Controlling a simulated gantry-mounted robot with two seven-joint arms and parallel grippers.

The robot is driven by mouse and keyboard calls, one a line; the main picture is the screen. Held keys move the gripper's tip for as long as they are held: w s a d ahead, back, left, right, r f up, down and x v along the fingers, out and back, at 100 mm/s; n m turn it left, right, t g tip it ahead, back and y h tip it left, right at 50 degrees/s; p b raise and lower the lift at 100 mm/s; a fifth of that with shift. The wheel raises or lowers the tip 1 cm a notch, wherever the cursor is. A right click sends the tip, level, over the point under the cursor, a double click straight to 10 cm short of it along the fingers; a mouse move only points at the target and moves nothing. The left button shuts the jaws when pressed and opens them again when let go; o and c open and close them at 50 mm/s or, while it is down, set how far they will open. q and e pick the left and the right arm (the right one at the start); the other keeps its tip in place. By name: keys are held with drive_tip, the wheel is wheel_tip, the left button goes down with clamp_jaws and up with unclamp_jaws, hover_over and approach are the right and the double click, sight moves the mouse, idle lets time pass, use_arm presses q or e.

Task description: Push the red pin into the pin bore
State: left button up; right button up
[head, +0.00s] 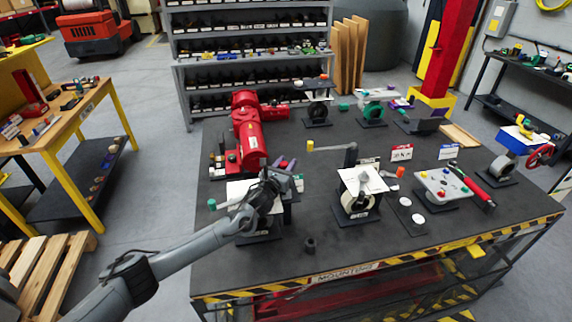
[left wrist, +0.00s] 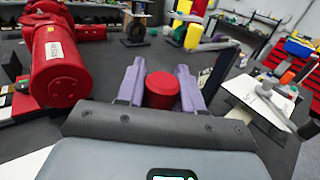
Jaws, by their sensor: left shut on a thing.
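My left gripper (head: 286,166) is over the left part of the bench, just right of the red valve actuator (head: 247,135). In the left wrist view, its two lavender fingers (left wrist: 160,76) are shut on the red pin (left wrist: 161,90), a short red cylinder with its round end showing between them. The actuator fills the left of that view (left wrist: 58,65), apart from the fingers. The pin's far end is hidden, and I cannot make out the pin bore or whether the pin touches it. My right gripper is in neither view.
A stand with a white top plate (head: 358,180) and a crank with a yellow handle (head: 326,146) stand to the right. A panel with coloured knobs (head: 440,187) is farther right. A small dark part (head: 310,244) lies near the front. The front middle of the bench (head: 345,243) is mostly clear.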

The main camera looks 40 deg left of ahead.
use_arm(q)
drive_tip(key=shift+f, duration=0.3)
drive_tip(key=o, duration=1.2)
drive_tip(key=shift+s, duration=0.15)
drive_tip(key=v, duration=1)
drive_tip(key=shift+s+d, duration=0.15)
drive_tip(key=shift+s, duration=0.05)
drive_tip(key=shift+r, duration=0.1)
